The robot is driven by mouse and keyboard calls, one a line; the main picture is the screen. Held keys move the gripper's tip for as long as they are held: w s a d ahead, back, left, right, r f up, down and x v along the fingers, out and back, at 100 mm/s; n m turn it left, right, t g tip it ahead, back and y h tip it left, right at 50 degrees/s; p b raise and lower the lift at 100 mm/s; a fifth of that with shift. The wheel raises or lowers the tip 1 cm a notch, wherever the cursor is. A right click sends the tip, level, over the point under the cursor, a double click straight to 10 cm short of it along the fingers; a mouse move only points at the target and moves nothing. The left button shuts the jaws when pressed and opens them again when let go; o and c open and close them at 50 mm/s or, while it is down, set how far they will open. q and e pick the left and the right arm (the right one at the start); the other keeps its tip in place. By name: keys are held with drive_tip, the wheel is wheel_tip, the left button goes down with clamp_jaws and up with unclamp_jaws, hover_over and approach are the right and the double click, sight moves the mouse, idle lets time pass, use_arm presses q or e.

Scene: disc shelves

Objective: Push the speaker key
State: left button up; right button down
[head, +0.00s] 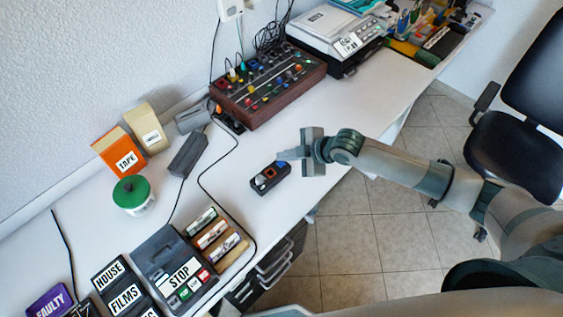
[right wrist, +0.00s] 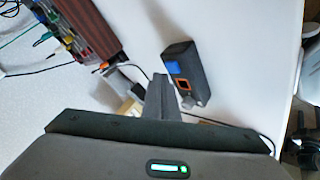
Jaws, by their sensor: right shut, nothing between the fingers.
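A small black box (head: 271,178) lies on the white desk. On its top are a blue key (head: 281,164), an orange-framed square (head: 270,173) and a silver part (head: 261,182). No readable label shows which is the speaker key. The box also shows in the right wrist view (right wrist: 190,57), with its blue key (right wrist: 173,67), orange-framed square (right wrist: 183,84) and silver part (right wrist: 195,101). My right gripper (head: 283,155) is shut and empty, its tips close to the blue-key end. In the right wrist view the tips (right wrist: 162,79) appear beside the box; contact cannot be told. My left gripper is not in view.
A wood-sided mixer (head: 268,97) stands behind the box. A STOP deck (head: 172,270), cartridges, a green-lidded jar (head: 133,194) and a TAPE box (head: 118,152) stand to the left. A cable (head: 207,190) curves left of the box. The desk's front edge is close.

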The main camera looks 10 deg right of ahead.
drive_tip(key=shift+f, duration=0.75)
idle(1.0)
drive_tip(key=shift+r+p, duration=0.5)
drive_tip(key=shift+r, duration=0.25)
drive_tip(key=shift+r, duration=0.1)
drive_tip(key=shift+r+p, duration=2.65)
drive_tip(key=shift+r, duration=0.3)
